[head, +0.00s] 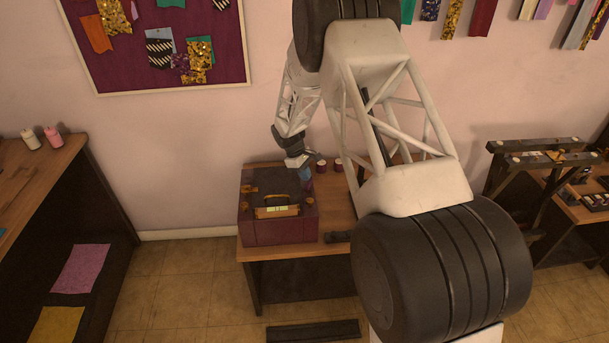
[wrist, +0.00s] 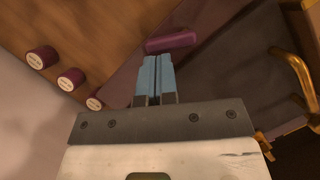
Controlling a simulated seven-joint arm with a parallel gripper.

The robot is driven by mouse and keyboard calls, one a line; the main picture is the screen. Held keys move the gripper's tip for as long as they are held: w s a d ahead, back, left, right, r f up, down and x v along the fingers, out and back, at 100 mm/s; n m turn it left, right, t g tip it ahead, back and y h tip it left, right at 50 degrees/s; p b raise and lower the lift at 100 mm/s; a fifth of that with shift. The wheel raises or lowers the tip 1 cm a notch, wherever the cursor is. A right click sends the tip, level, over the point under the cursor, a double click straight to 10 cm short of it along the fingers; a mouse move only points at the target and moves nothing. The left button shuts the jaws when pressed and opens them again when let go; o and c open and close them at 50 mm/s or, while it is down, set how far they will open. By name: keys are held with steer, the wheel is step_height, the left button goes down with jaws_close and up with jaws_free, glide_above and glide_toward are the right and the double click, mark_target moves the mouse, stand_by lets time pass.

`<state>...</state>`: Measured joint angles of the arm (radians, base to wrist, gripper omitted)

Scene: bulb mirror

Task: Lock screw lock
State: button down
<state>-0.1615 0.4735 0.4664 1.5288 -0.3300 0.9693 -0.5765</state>
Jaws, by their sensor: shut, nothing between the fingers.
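A dark purple case (head: 278,228) stands on the wooden table, with a dark handle, a brass-coloured front plate (head: 278,211) and small brass fittings (head: 250,188). I cannot tell for sure which part is the screw lock. My gripper (head: 305,174) is above the case's back right corner, its blue fingers pointing down. In the wrist view my gripper (wrist: 155,75) has both blue fingers together with nothing between them. A small purple bar (wrist: 170,42) shows just beyond the fingertips; I cannot tell whether they touch. A brass handle-like fitting (wrist: 296,70) is at the right.
Several purple spools with pale tops (wrist: 41,58) stand on the wood left of my fingers in the wrist view. A dark object (head: 338,237) lies on the table right of the case. A side bench (head: 60,160) is at the left, and a dark rack (head: 545,165) at the right.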

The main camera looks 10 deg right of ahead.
steer(key=shift+d+m, duration=0.2)
steer(key=shift+m, duration=0.2)
steer(key=m, duration=0.1)
steer(key=d+m+y, duration=0.1)
steer(key=m, duration=0.1)
steer(key=m+g, duration=0.1)
steer(key=shift+d, duration=0.25)
steer(key=m, duration=0.1)
steer(key=d+m+y, duration=0.1)
steer(key=m, duration=0.1)
steer(key=s+m+y, duration=0.1)
steer(key=m, duration=0.1)
steer(key=shift+d+g, duration=0.15)
steer(key=shift+g, duration=0.25)
steer(key=shift+s+a, duration=0.15)
steer(key=shift+a, duration=0.65)
